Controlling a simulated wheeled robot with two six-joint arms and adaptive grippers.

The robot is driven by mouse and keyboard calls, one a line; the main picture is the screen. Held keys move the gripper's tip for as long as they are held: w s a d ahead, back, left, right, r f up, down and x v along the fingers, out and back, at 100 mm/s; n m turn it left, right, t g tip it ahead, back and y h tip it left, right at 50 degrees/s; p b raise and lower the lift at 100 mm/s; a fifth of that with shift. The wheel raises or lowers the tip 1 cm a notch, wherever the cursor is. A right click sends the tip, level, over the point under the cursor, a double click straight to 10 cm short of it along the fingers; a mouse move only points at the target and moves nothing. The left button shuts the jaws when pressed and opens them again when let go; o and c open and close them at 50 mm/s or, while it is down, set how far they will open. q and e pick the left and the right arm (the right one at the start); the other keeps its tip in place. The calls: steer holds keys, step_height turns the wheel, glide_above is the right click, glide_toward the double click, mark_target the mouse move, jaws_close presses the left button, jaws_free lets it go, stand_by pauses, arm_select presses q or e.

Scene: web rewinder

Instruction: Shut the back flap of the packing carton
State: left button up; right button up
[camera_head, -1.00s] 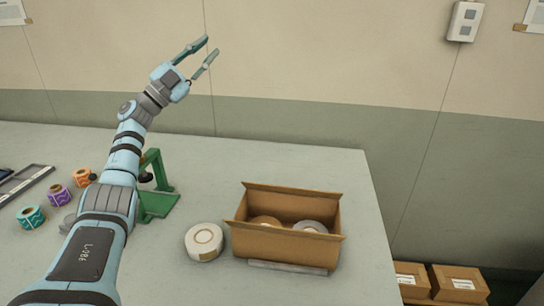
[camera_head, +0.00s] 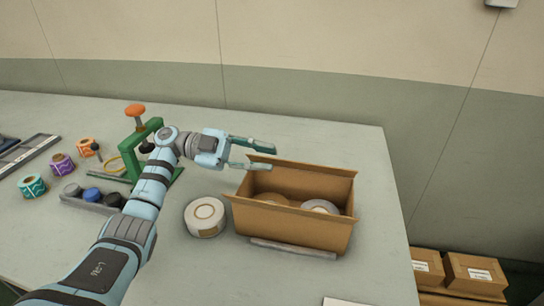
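The packing carton (camera_head: 290,229) stands open on the table right of centre. Its back flap (camera_head: 310,168) stands up and leans slightly backward along the far rim. My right gripper is not in view.
A white roll (camera_head: 205,217) lies left of the carton. A green press with an orange knob (camera_head: 136,110) stands behind my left arm. Several small coloured rolls (camera_head: 62,165) are at the left. Free table lies right of the carton.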

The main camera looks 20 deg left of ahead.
mark_target(278, 160)
arm_select(q)
steer(key=d, duration=0.3)
steer(key=shift+w+d, duration=0.3)
steer(key=shift+d, duration=0.05)
steer(key=shift+a, duration=0.1)
jaws_close()
steer(key=shift+s, duration=0.1)
steer(key=m, duration=0.1)
steer(key=s+f+m, duration=0.1)
steer(key=shift+f+m+b, duration=0.2)
steer(key=shift+m+b, duration=0.1)
steer(key=shift+m, duration=0.1)
steer(key=shift+s+f+m, duration=0.2)
steer(key=shift+s+m, duration=0.05)
steer(key=shift+m, duration=0.55)
jaws_free()
steer(key=s+a, duration=0.1)
steer(key=a, duration=0.6)
